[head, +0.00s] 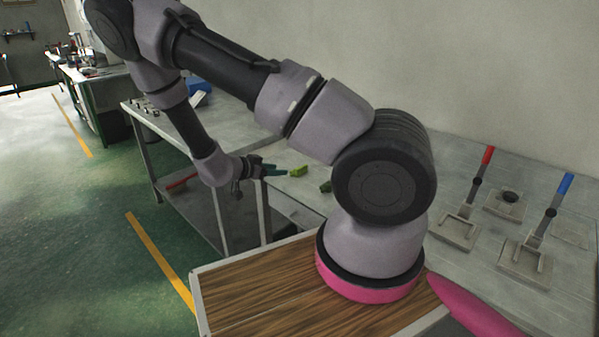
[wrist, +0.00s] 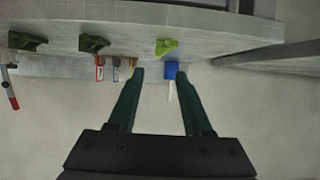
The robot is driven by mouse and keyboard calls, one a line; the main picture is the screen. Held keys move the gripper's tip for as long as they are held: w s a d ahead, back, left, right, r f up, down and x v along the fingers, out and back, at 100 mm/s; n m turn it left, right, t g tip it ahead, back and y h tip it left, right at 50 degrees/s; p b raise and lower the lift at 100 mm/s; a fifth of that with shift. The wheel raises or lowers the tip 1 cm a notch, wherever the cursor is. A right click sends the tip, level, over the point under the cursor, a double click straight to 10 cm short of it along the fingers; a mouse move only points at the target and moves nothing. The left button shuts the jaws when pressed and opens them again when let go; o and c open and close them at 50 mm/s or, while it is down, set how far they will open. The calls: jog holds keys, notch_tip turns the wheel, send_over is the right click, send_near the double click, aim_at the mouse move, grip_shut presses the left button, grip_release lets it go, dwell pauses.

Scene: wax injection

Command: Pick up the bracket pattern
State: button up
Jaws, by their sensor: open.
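Three small green pieces lie on the grey bench top, and I cannot tell for sure which one is the bracket pattern. In the wrist view they are a bright yellow-green piece (wrist: 166,46), a mid-green piece (wrist: 93,44) and a dark green piece (wrist: 27,41). The head view shows the yellow-green piece (head: 298,171) and a darker green one (head: 325,187) partly hidden by my arm. My gripper (head: 284,171) is open and empty, its green fingers near the yellow-green piece. In the wrist view the fingertips (wrist: 160,74) appear apart from it.
The bench (head: 230,128) runs along the wall. On its right part stand fixtures with a red handle (head: 488,156) and a blue handle (head: 565,184). A blue object (head: 201,86) lies at the far end. The wrist view shows a blue item (wrist: 171,70) beyond the fingers.

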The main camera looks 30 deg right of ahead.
aim_at(299, 168)
jog(key=shift+h, duration=0.4)
jog(key=x, duration=0.5)
jog(key=shift+s+d+f, duration=0.15)
jog(key=shift+s+d, duration=0.05)
jog(key=shift+s, duration=0.05)
jog(key=shift+w+x, duration=0.15)
jog(key=shift+x, duration=1.3)
jog(key=shift+w+x, duration=0.15)
jog(key=shift+x, duration=1.3)
grip_shut()
